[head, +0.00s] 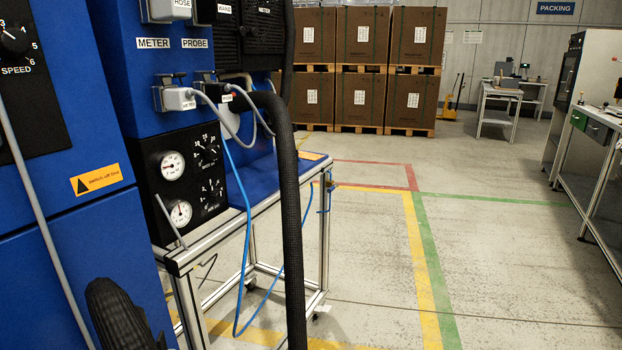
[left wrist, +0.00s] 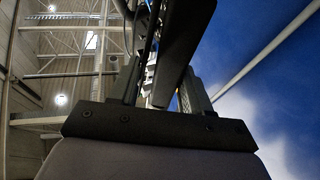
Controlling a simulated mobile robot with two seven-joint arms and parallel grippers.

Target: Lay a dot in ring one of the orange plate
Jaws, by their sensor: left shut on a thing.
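My left gripper (left wrist: 160,82) shows from behind in the left wrist view, its two fingers shut on a long dark bar-like thing (left wrist: 185,40) that runs up out of the picture. I cannot tell what the held thing is. A small flat orange patch (head: 311,156) lies at the far end of the blue cart top in the head view. It is too small to tell whether it is the orange plate, and no rings can be made out. No dot can be made out. Neither gripper can be made out in the head view.
A blue machine (head: 50,180) with dials and plugs fills the left. A thick black hose (head: 290,200) hangs in front of the blue-topped cart (head: 262,184), with a thin blue tube (head: 247,230) beside it. Boxes on pallets (head: 362,95) stand behind.

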